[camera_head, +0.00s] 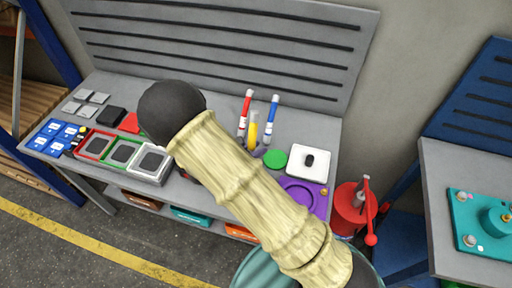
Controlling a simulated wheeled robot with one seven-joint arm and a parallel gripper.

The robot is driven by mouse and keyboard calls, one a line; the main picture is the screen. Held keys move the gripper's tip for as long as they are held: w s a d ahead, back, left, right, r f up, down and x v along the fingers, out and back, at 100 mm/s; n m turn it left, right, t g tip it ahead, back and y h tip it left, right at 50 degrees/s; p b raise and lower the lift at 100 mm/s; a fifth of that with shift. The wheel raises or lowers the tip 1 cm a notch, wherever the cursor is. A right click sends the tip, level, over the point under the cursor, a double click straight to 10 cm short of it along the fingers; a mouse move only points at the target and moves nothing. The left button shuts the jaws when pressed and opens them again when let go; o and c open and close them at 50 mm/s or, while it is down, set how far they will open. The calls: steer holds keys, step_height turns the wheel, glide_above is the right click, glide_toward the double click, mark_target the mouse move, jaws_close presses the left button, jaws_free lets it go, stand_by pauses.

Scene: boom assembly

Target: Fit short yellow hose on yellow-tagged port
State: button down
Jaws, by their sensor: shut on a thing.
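My arm (250,190), in a beige ribbed cover with a black rounded end, crosses the middle of the head view. My gripper does not show, so what it holds cannot be seen. A small yellow upright piece (253,131) shows on the bench just behind the arm; I cannot tell whether it is the short yellow hose. At the right edge, a teal block (462,218) with several metal fittings lies on a grey table. A small yellow-orange spot (506,217) shows on its raised round part; whether it is the port's tag is unclear.
A red can (350,210) stands between bench and right table (440,165).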

steer(key=shift+a+f+b, duration=0.1)
steer(key=shift+f+b, duration=1.6)
steer(key=shift+f, duration=0.75)
steer(key=shift+f, duration=0.2)
steer(key=shift+s+f+b, duration=0.1)
steer(key=shift+f+b, duration=0.05)
steer(key=shift+b, duration=0.15)
steer(key=shift+f+b, duration=0.95)
steer(key=shift+f, duration=0.25)
steer(key=c, duration=1.1)
jaws_free()
steer(key=shift+c, duration=0.2)
steer(key=b+v, duration=0.3)
steer(key=v, duration=1.4)
steer(key=shift+r+b, duration=0.2)
steer(key=shift+b, duration=0.1)
